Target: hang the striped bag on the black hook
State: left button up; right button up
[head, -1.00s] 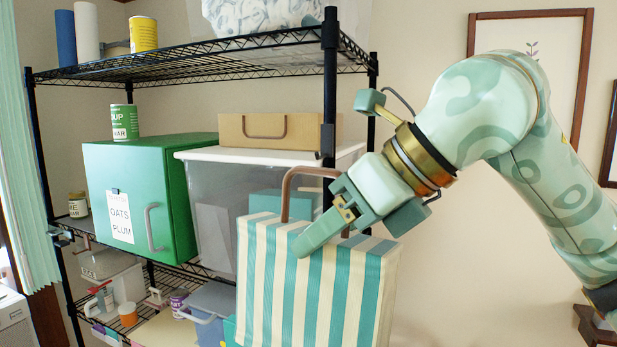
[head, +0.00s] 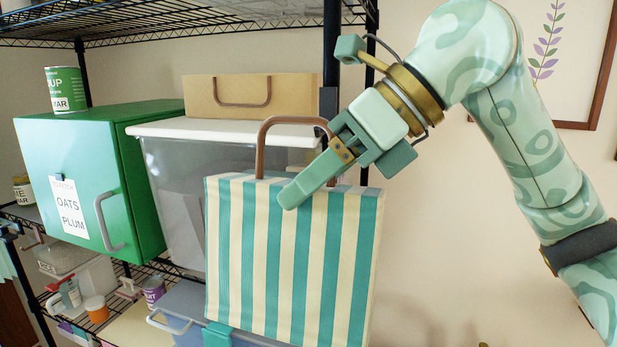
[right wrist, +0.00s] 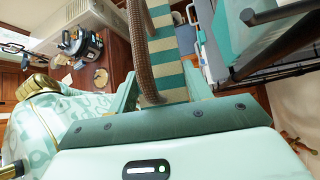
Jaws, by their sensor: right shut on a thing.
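The striped bag (head: 290,265), teal and cream, hangs upright from my right gripper (head: 330,160) in front of the shelf rack. The gripper is shut on the right part of its brown arched handle (head: 265,140). The right wrist view shows the braided handle (right wrist: 143,55) between the fingers and the bag's stripes (right wrist: 168,62) below. A dark block (head: 328,103) on the rack's front post, just above the gripper, may be the black hook; its shape is unclear. A black bar with a peg (right wrist: 265,14) near the gripper in the right wrist view may be the same part. My left gripper is out of view.
Behind the bag are a clear bin with a white lid (head: 215,130), a tan box (head: 240,95) on it, and a green cabinet (head: 140,175). A blue-grey bin (head: 185,300) sits lower.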

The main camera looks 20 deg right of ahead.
jog(key=shift+w+d, duration=0.1)
jog(key=shift+d, duration=0.1)
jog(key=shift+w+d, duration=0.15)
jog(key=shift+w, duration=0.15)
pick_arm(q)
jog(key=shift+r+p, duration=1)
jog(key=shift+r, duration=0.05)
pick_arm(e)
jog(key=w+d+f, duration=0.1)
jog(key=w+d, duration=0.3)
jog(key=w, duration=0.2)
jog(key=shift+w+d+f, duration=0.15)
jog(key=shift+w+f, duration=0.1)
jog(key=shift+w, duration=0.05)
